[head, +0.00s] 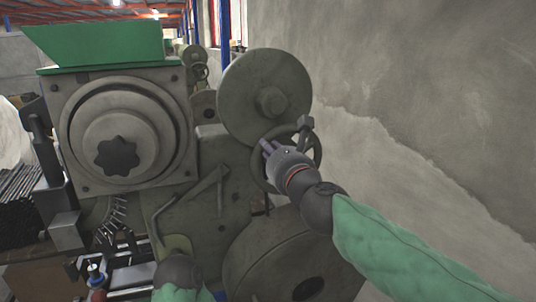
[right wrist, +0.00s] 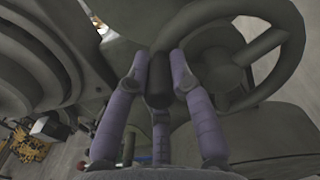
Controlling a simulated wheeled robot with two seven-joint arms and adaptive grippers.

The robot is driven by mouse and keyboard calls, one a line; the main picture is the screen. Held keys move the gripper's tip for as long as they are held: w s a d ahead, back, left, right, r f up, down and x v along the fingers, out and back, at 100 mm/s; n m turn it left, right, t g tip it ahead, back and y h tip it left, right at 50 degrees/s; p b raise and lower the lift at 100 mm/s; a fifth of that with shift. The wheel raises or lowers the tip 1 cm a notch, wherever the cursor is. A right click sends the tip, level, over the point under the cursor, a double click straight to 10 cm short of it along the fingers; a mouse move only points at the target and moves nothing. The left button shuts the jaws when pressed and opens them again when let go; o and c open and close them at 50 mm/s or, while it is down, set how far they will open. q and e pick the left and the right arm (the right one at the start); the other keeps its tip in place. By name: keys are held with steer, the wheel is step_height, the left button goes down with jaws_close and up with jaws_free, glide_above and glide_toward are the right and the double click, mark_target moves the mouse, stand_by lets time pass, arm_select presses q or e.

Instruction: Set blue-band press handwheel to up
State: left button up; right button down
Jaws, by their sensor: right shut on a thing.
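The press handwheel (head: 316,151) is a dark grey-green spoked ring low on the right side of the large press (head: 120,125). A small knob (head: 305,122) shows at its top. In the right wrist view the handwheel (right wrist: 289,45) fills the upper right, with its hub and spokes visible. My right gripper (head: 265,149) is at the wheel's left side, shut on a dark part of it; its fingers (right wrist: 160,68) flank this part, and their tips partly hide it. No blue band shows clearly on the press. My left arm enters at the bottom, but its gripper cannot be made out.
A big round flywheel (head: 250,85) sits just above the handwheel, and another large wheel (head: 290,270) below it. A green hopper (head: 95,45) tops the press. A bare grey wall (head: 430,130) runs along the right, with some free room before it.

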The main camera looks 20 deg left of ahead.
steer(key=shift+w+d+r+m, duration=0.1)
steer(key=shift+d+r+m, duration=0.1)
steer(key=shift+r+m, duration=0.1)
steer(key=c, duration=1.1)
jaws_free()
steer(key=shift+f, duration=0.1)
steer(key=v, duration=1.2)
